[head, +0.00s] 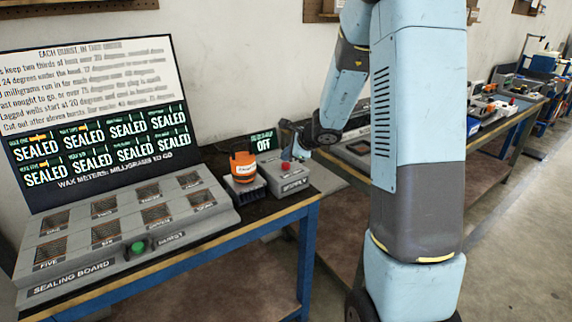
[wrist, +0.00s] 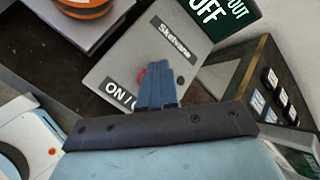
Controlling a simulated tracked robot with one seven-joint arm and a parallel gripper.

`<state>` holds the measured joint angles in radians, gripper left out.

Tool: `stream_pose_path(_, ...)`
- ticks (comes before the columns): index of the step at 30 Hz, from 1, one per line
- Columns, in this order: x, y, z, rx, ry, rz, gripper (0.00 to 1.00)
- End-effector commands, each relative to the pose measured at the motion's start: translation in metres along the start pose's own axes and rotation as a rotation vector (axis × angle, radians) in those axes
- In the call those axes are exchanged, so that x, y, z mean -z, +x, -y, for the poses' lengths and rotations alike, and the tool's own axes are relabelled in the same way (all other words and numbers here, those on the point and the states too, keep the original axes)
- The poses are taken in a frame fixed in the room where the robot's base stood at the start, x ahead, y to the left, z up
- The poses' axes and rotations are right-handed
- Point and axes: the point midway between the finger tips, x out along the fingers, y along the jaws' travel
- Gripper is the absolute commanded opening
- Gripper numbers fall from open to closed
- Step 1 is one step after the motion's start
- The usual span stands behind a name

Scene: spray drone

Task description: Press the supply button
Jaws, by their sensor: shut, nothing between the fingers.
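I cannot tell whether the fingertips touch the button. A dark display (head: 263,141) behind the box reads OFF.
An orange device (head: 243,166) stands left of the supply box. Further left is the grey sealing board (head: 120,222) with a green button (head: 138,247) and a screen (head: 98,120) whose several tiles read SEALED. Another bench (head: 500,118) with equipment runs along the wall at right.

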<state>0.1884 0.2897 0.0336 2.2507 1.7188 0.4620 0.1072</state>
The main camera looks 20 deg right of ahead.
Motion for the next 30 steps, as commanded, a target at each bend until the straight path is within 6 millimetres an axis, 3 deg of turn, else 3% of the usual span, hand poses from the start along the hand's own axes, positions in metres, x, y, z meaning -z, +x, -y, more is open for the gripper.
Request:
stream_pose_path(17, -0.005, -0.006, 0.005, 0.001, -0.001, 0.000, 0.00)
stream_pose_path(30, -0.022, -0.030, 0.022, 0.002, -0.002, 0.001, 0.00)
